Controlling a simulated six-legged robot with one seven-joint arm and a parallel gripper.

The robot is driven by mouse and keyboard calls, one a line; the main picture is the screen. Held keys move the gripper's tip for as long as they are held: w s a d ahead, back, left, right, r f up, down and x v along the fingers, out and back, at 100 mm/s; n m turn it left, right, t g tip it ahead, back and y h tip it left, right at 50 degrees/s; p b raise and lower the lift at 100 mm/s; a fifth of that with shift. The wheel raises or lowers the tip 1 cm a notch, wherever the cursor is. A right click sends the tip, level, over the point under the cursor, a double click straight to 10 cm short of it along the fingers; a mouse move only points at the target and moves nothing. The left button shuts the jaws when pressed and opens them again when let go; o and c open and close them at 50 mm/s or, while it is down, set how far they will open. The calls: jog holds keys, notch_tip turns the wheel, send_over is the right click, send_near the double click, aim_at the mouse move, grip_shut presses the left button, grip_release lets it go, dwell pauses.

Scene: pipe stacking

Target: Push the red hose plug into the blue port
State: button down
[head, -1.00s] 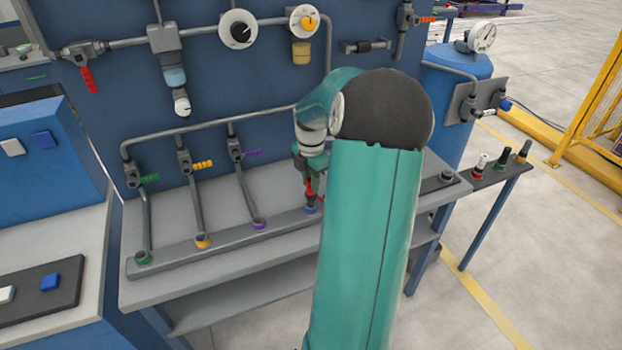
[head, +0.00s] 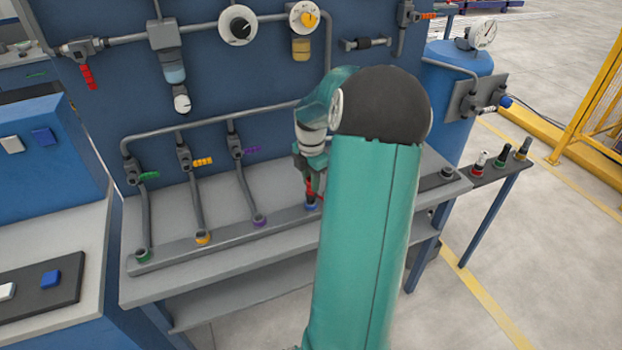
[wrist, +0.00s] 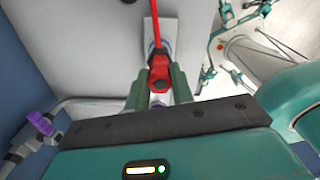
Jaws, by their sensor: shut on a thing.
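The red hose plug (wrist: 159,70) is held between the two fingers of my gripper (wrist: 160,92) in the wrist view, with its red hose (wrist: 156,25) running away towards the top. In the head view the red plug (head: 310,193) is a small patch below my gripper (head: 311,180), directly above the blue port (head: 310,206) on the grey rail. The plug seems to be at or touching the port. How deep it sits cannot be told. My arm hides the rail just to the right.
Green (head: 143,256), yellow (head: 203,238) and purple (head: 259,221) ports line the rail to the left. Pipes with coloured valve handles rise on the blue panel (head: 215,90) behind. A side stand (head: 500,172) with several plugs is at the right.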

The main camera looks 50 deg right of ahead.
jog(key=shift+f, duration=0.85)
jog(key=c, duration=1.1)
grip_release()
notch_tip(320, 180, up, 14)
jog(key=shift+f, duration=0.1)
